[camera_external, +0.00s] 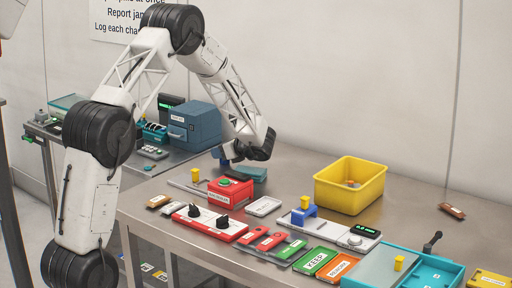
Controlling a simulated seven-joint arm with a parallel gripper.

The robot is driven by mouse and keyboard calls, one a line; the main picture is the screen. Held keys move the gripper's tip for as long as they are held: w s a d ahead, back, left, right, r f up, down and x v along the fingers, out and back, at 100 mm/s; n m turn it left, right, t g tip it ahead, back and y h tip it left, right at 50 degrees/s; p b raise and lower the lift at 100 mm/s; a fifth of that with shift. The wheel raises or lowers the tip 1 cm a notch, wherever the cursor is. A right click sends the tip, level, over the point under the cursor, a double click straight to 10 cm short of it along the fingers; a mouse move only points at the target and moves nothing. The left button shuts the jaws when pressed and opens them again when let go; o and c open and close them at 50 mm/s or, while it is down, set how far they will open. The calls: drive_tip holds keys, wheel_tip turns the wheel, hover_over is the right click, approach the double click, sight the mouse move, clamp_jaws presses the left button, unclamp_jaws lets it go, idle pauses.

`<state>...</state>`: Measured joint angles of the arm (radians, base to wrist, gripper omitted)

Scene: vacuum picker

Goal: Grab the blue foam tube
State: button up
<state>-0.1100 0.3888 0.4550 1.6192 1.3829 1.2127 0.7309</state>
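My gripper (226,156) is at the end of the arm, low over the back left of the metal table, behind the red box (230,192). It is small and partly hidden by the wrist, so I cannot tell whether its fingers are open or shut. A small dark blue piece shows just under it; I cannot tell whether it is the blue foam tube or part of the gripper. A teal block (252,174) lies to its right, below the wrist. No other thing can be clearly made out as a foam tube.
A yellow bin (350,186) stands at the back middle. The back right has free room around a brown piece (452,211).

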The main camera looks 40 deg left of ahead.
drive_tip(key=shift+c, duration=1.3)
drive_tip(key=shift+r, duration=0.7)
wheel_tip(320, 180, up, 2)
drive_tip(key=shift+r, duration=0.15)
drive_tip(key=s+d, duration=0.1)
drive_tip(key=s, duration=0.4)
drive_tip(key=s+d, duration=0.2)
drive_tip(key=s, duration=0.3)
drive_tip(key=s+d+r, duration=0.1)
drive_tip(key=s, duration=0.4)
drive_tip(key=shift+s+d+r, duration=0.1)
drive_tip(key=shift+s+d, duration=0.1)
drive_tip(key=shift+d, duration=0.1)
